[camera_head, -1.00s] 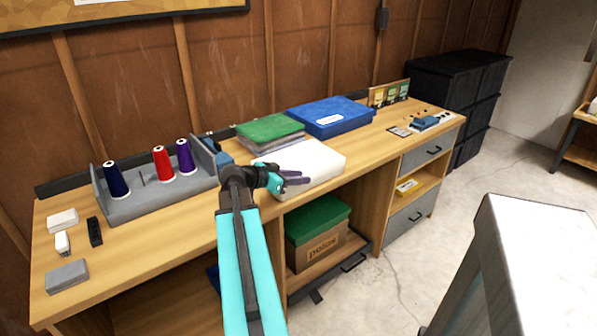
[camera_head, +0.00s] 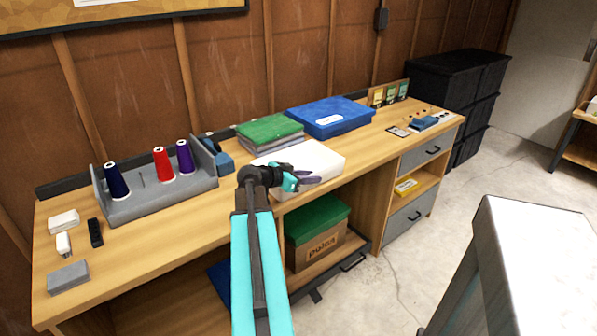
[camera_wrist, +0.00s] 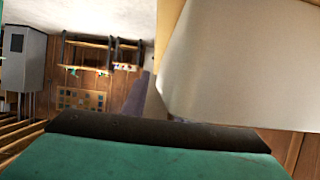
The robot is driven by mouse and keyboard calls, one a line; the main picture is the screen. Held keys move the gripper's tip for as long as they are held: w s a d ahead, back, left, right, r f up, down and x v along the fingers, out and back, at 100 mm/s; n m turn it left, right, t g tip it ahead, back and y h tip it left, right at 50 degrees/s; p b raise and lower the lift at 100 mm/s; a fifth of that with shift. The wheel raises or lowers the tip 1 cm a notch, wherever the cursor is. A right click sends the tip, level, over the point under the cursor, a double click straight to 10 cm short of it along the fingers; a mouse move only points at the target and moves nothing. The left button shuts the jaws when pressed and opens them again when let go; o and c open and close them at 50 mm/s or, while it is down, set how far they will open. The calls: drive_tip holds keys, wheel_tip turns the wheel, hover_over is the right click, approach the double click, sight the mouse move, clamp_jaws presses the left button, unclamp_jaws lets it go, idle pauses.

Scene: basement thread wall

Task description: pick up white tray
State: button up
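The white tray (camera_head: 318,158) is a pale, thick rectangular block lying on the wooden bench top, near its front edge. My gripper (camera_head: 314,179), teal with dark fingers, is in front of the tray's near side and covers part of it. Its fingers look parted and nothing shows between them. Whether they touch the tray cannot be told. In the wrist view a large pale surface, apparently the white tray (camera_wrist: 240,65), fills the upper right. One dark-edged green finger spans the bottom of that view; the other finger is not clearly seen.
A green-topped stack (camera_head: 270,131) and a blue case (camera_head: 331,117) lie behind the tray. A grey thread holder (camera_head: 165,190) with spools stands left. A cardboard box with a green lid (camera_head: 318,219) sits below. A pale-topped table (camera_head: 540,250) stands at right front.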

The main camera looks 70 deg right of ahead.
drive_tip(key=shift+s+d+f, duration=0.15)
drive_tip(key=shift+s+d, duration=0.05)
drive_tip(key=shift+d, duration=0.1)
idle(0.4)
clamp_jaws()
